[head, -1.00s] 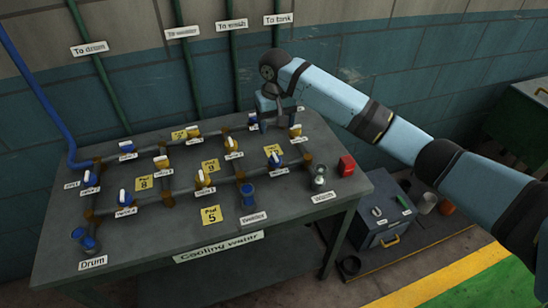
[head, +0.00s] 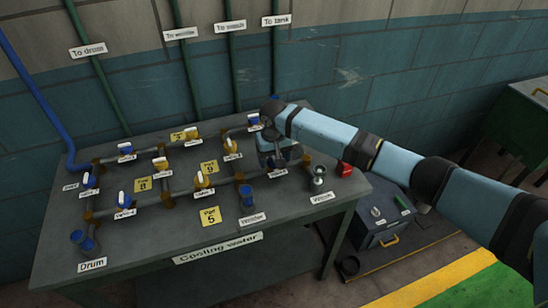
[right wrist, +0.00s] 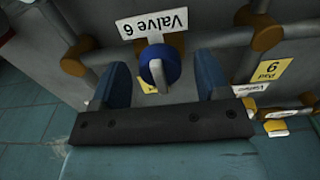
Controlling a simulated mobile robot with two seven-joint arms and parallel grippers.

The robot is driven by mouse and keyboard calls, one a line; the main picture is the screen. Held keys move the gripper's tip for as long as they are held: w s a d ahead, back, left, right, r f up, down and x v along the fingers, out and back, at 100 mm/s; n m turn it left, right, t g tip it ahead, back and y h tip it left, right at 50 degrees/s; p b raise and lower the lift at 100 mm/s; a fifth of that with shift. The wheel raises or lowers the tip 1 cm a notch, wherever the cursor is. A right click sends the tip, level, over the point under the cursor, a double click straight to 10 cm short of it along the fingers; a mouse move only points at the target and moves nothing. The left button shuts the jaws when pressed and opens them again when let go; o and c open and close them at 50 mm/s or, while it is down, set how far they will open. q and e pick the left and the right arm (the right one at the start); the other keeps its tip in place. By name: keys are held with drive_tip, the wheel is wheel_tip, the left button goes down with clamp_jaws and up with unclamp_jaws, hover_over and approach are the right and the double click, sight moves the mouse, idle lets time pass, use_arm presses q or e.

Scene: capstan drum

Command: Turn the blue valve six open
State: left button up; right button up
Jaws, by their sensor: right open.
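Valve 6 is a blue round valve (right wrist: 160,58) with a white handle (right wrist: 157,76), in the middle of the right wrist view. Its label reads "Valve 6" (right wrist: 152,23), upside down there. The handle points roughly up and down in that picture, crosswise to the pipe. My right gripper (right wrist: 161,66) is open, with one blue finger on each side of the valve and a gap to both. In the head view my right gripper (head: 277,156) covers the valve, and the label (head: 277,173) shows just below it. My left gripper is in neither view.
Other blue and yellow valves stand on the pipes of the grey table (head: 150,240). A blue valve (head: 253,120) sits just behind my gripper. A red block (head: 345,169) and a metal fitting (head: 318,172) stand to its right. A yellow card (right wrist: 272,70) lies nearby.

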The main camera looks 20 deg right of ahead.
drive_tip(key=c, duration=0.9)
